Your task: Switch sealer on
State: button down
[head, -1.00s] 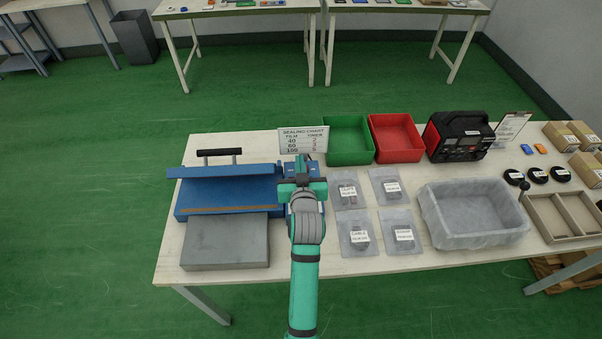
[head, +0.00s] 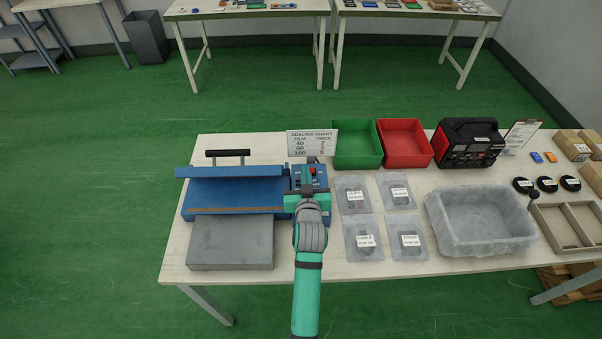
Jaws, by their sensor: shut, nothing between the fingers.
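The blue sealer (head: 235,192) stands at the left of the table, with a black-handled arm across its top and a grey plate in front. Its control box (head: 300,178) is at its right end. A red switch (head: 313,170) and some small dark controls show on top of the box. My gripper (head: 309,188) is shut and empty over the front part of this box, and hides part of it. I cannot tell whether it touches the box.
A sealing chart sign (head: 312,143) stands just behind the control box. Labelled bags (head: 365,235) lie to the right. Green (head: 357,145) and red (head: 404,143) bins, a black-and-red device (head: 467,143) and a lined grey bin (head: 480,215) stand farther right.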

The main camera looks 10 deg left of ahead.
jog(key=shift+d, duration=0.15)
jog(key=r, duration=0.4)
jog(key=shift+a, duration=0.35)
jog(key=v, duration=1)
jog(key=shift+s+a, duration=0.1)
jog(key=shift+a, duration=0.05)
